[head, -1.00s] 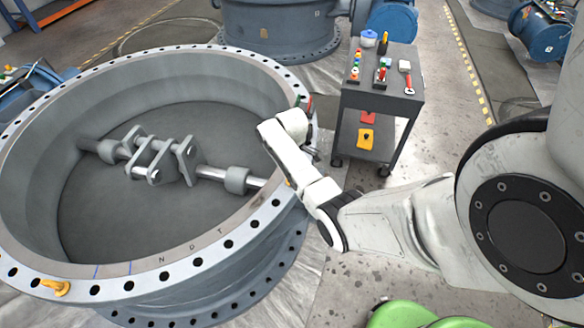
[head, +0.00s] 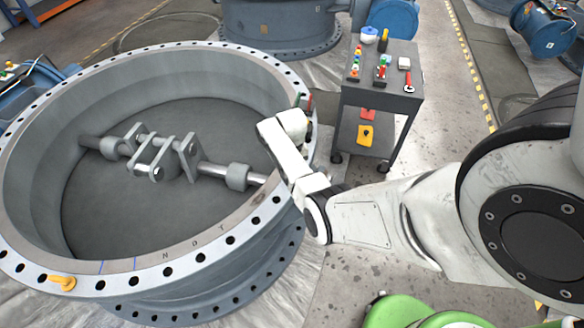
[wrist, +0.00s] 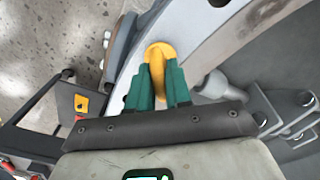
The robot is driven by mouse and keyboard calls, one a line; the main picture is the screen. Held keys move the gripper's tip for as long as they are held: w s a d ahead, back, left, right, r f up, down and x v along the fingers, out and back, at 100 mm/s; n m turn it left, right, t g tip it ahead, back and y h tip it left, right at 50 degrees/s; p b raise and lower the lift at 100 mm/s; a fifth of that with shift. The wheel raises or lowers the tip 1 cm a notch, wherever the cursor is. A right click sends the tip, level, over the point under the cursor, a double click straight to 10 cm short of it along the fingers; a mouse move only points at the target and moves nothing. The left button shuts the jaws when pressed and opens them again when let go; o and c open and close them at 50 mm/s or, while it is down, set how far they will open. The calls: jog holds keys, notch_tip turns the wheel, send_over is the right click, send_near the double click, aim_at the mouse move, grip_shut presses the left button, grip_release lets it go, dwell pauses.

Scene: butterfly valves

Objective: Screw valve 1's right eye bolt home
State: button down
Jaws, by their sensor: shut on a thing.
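Valve 1 (head: 148,272) is the large grey ring body with a flange full of bolt holes. In the wrist view, a yellow eye bolt (wrist: 160,50) stands at the flange (wrist: 212,42), and the green fingers of my gripper (wrist: 159,74) are shut on it, one on each side. Its thread and seat are hidden, so I cannot tell how deep it sits. In the head view my wrist is over the right side of the flange and hides this bolt.
A dark tool cart (head: 384,88) with small tools stands just beyond my wrist. Grey shaft and bracket parts (head: 160,155) sit inside the ring. A green rounded object (head: 395,310) is at the bottom. Grey floor is open right of the cart.

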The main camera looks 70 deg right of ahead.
jog(key=m, duration=0.4)
jog(key=shift+w+m, duration=0.1)
jog(key=shift+m, duration=0.2)
jog(key=m, duration=0.4)
jog(key=shift+m, duration=0.3)
jog(key=c, duration=1.1)
grip_release()
notch_tip(320, 180, up, 11)
jog(key=shift+f, duration=0.1)
jog(key=shift+a, duration=0.15)
